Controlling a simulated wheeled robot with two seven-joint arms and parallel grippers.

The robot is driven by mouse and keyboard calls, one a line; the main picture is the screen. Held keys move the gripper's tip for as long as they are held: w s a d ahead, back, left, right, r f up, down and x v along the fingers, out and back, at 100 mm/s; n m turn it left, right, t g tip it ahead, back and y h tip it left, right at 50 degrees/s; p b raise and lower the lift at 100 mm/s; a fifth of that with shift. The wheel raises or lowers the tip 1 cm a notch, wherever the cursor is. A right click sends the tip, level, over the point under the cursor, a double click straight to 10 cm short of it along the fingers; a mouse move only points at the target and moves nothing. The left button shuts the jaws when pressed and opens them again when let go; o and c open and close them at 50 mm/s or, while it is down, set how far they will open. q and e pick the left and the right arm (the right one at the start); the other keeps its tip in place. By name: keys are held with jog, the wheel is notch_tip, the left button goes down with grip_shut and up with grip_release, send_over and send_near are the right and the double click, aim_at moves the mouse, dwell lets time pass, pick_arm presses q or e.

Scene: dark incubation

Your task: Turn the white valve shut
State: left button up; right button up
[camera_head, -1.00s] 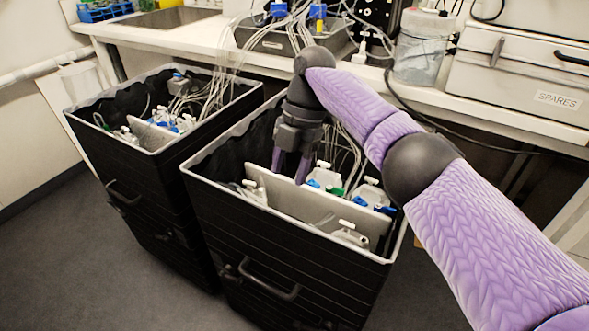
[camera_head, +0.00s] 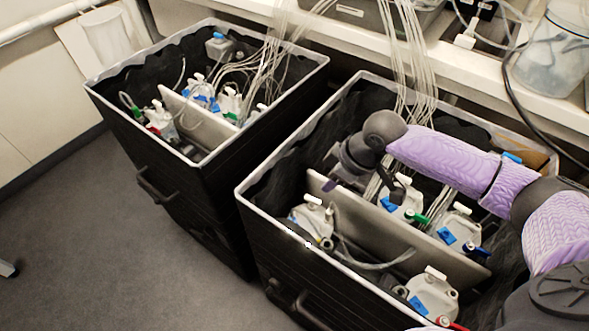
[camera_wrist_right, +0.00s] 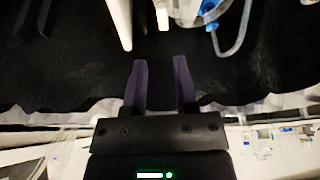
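Several white valve handles top the clear bottles in the near black bin (camera_head: 250,180). One white handle (camera_head: 312,198) is on the bottle in front of the grey divider (camera_head: 395,226). Others are a white handle (camera_head: 397,180) behind the divider, a white handle (camera_head: 460,208) to its right and a white handle (camera_head: 436,271) at the front right. I cannot tell which is the task's valve. My right gripper (camera_head: 358,162) is inside this bin, near the divider's left end. In the right wrist view, its purple fingers (camera_wrist_right: 159,66) are apart, with nothing between them.
A second black bin (camera_head: 125,105) with bottles and tubes stands to the left. Bundled clear tubes (camera_head: 405,65) rise to the bench (camera_head: 465,62) behind. Bin walls and the divider surround the gripper.

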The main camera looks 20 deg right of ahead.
aim_at(313, 199)
jog(key=b+x, duration=0.1)
jog(key=x, duration=0.2)
jog(key=b+x, duration=0.2)
jog(key=x, duration=0.1)
jog(key=b+x, duration=0.2)
jog(key=x, duration=0.1)
jog(key=shift+s+f, duration=0.15)
jog(key=shift+s, duration=0.15)
jog(key=shift+w+a+f+b, duration=0.1)
jog(key=shift+f+b, duration=0.1)
jog(key=shift+b, duration=0.15)
jog(key=c, duration=0.4)
pick_arm(q)
notch_tip(313, 199, down, 5)
jog(key=s, duration=0.2)
jog(key=shift+s+f+g, duration=0.2)
jog(key=shift+s+g, duration=0.15)
jog(key=shift+g, duration=0.05)
pick_arm(e)
grip_shut()
